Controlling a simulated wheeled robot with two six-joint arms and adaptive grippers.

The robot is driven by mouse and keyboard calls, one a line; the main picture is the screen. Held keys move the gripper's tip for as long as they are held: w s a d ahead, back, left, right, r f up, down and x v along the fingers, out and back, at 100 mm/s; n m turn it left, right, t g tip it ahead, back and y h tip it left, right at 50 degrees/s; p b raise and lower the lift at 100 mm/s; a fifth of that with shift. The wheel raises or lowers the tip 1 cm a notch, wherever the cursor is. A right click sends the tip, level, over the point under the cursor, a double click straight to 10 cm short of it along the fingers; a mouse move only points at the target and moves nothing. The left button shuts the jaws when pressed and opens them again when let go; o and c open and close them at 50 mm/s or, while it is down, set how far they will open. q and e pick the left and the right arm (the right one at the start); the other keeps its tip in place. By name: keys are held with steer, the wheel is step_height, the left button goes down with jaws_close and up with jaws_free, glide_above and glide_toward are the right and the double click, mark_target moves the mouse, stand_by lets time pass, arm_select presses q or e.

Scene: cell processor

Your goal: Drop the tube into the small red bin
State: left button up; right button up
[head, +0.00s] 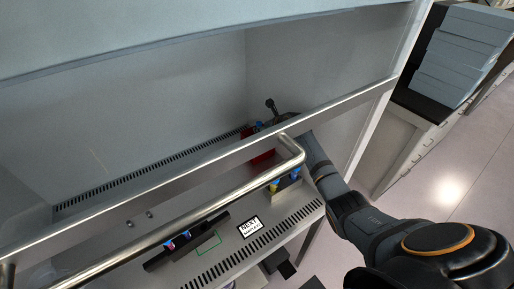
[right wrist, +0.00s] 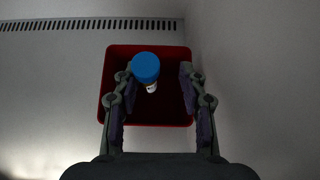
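The small red bin (right wrist: 183,119) lies straight ahead of my right gripper (right wrist: 158,78) in the right wrist view. The tube (right wrist: 146,70), with a blue cap and a pale label, shows between the fingers, nearer the left one. A gap separates it from the right finger, and the fingers are spread apart. Whether the tube rests on the bin floor or is above it I cannot tell. In the head view the bin (head: 263,158) is partly hidden behind the metal rail, with my right gripper (head: 268,122) over it. My left gripper is not in view.
A metal rail (head: 220,196) and the cabinet's front edge cross in front of the bin. A dark rack (head: 187,240) and a white label card (head: 249,227) lie near the front. Cabinet walls enclose the bin's corner.

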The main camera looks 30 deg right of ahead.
steer(key=a+v, duration=0.1)
steer(key=v, duration=0.6)
steer(key=shift+s+d, duration=0.3)
steer(key=shift+d, duration=0.2)
steer(key=shift+w+r, duration=0.1)
